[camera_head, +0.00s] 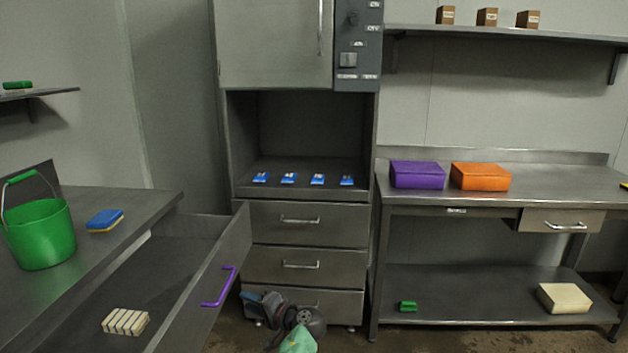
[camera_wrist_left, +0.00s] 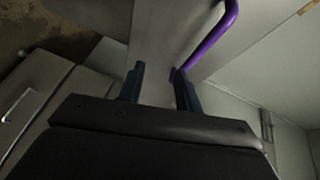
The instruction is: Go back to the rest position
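My left gripper (camera_head: 257,299) is low in the head view, just right of the open drawer's front. In the left wrist view its two dark fingers (camera_wrist_left: 159,88) stand apart with nothing between them. The purple handle (camera_head: 219,287) is on the outer face of the pulled-out drawer (camera_head: 205,315). The handle also shows in the left wrist view (camera_wrist_left: 212,42), its lower end close to the right fingertip in the picture. In the head view the gripper looks apart from the handle. My right gripper is out of view.
A ribbed cream block (camera_head: 125,322) lies in the open drawer. A green bucket (camera_head: 40,234) and a blue-yellow sponge (camera_head: 105,220) stand on the left counter. The cabinet (camera_head: 305,213) is behind my gripper. Purple (camera_head: 417,175) and orange (camera_head: 481,177) boxes sit on the right table.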

